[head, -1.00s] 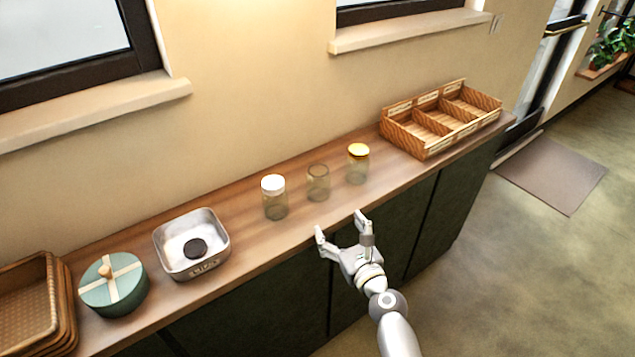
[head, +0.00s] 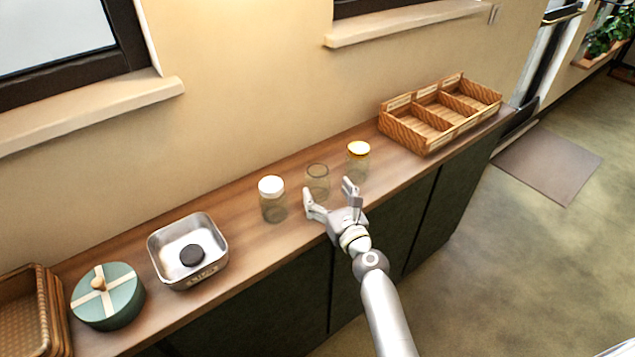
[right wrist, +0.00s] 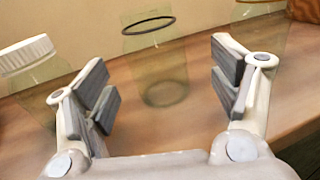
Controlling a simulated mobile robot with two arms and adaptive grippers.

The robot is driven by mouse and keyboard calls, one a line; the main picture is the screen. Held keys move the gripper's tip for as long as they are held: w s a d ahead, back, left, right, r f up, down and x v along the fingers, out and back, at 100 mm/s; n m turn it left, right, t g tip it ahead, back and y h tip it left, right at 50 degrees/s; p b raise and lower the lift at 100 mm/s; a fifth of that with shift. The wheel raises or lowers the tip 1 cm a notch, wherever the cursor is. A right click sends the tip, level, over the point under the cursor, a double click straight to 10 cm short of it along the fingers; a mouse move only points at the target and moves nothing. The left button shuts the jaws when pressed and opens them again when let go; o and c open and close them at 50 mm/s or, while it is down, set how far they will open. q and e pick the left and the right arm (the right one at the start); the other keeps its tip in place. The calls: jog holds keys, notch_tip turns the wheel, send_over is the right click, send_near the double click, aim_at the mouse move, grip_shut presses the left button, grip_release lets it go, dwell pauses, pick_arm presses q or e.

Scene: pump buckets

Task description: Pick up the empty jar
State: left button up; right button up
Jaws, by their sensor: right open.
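The empty jar (head: 317,179) is clear glass without a lid and stands upright on the wooden counter, between two lidded jars. In the right wrist view the jar (right wrist: 157,62) shows its dark rim ring and round base ahead, between the finger lines. My right gripper (head: 328,192) is open and empty at the counter's front edge, just in front of the jar. In the right wrist view its padded fingers (right wrist: 165,95) are spread wide, apart from the glass. My left gripper is not in view.
A white-lidded jar (head: 272,199) stands close on the left and a yellow-lidded jar (head: 358,161) on the right. Further left are a metal tray (head: 219,262), a teal round box (head: 120,302) and baskets (head: 52,318). A wicker divided crate (head: 430,143) stands right.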

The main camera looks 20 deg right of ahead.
aim_at(323, 187)
jog(key=w, duration=0.4)
jog(key=shift+a+r, duration=0.15)
jog(key=shift+a, duration=0.25)
jog(key=shift+w, duration=0.6)
jog(key=shift+s, duration=0.1)
jog(key=c, duration=1.2)
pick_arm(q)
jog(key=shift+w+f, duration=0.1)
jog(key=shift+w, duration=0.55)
pick_arm(e)
jog(key=shift+c, duration=0.2)
